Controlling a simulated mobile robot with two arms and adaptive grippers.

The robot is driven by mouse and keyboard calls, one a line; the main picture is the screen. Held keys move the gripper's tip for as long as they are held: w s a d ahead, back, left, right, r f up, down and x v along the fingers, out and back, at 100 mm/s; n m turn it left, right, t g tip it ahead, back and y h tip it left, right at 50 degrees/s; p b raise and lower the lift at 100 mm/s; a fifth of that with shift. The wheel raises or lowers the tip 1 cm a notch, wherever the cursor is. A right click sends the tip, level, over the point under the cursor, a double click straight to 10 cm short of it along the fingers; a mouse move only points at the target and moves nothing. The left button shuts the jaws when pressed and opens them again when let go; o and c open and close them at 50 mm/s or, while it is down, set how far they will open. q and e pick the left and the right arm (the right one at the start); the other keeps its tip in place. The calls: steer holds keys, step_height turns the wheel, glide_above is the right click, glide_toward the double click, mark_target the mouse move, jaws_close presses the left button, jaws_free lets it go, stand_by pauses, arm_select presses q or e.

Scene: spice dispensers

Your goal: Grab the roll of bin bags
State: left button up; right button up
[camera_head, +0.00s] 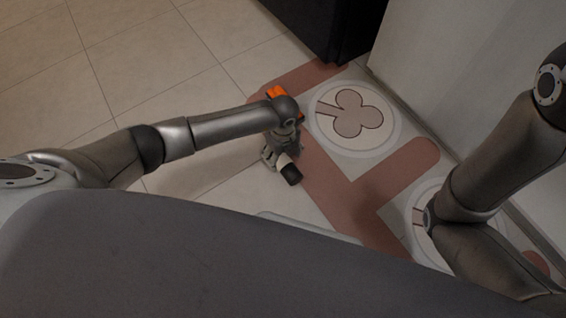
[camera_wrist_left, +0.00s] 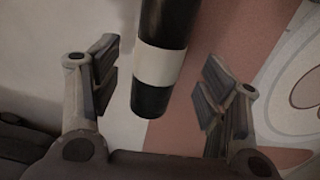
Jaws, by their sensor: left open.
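The roll of bin bags is a black cylinder with a white band. In the head view the roll (camera_head: 290,174) shows below my left gripper (camera_head: 276,155), with its black end toward the lower right. In the left wrist view the roll (camera_wrist_left: 164,65) runs from the top edge down between the two fingers of my left gripper (camera_wrist_left: 160,75). The fingers are open, with a visible gap on each side of the roll. The roll's far end is cut off by the frame. My right arm shows at the right of the head view; its gripper is out of sight.
A patterned mat (camera_head: 405,170) with pink bands and pale circles lies on the tiled floor (camera_head: 150,60). A dark cabinet (camera_head: 330,25) stands at the top, and a pale panel (camera_head: 440,70) rises at the right. The floor to the left is clear.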

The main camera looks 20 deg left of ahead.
mark_target(283, 159)
arm_select(q)
step_height(283, 159, down, 4)
steer(key=b, duration=0.3)
steer(key=shift+f+b, duration=0.25)
steer(key=shift+b, duration=0.1)
steer(key=shift+r, duration=0.1)
steer(key=c, duration=1.2)
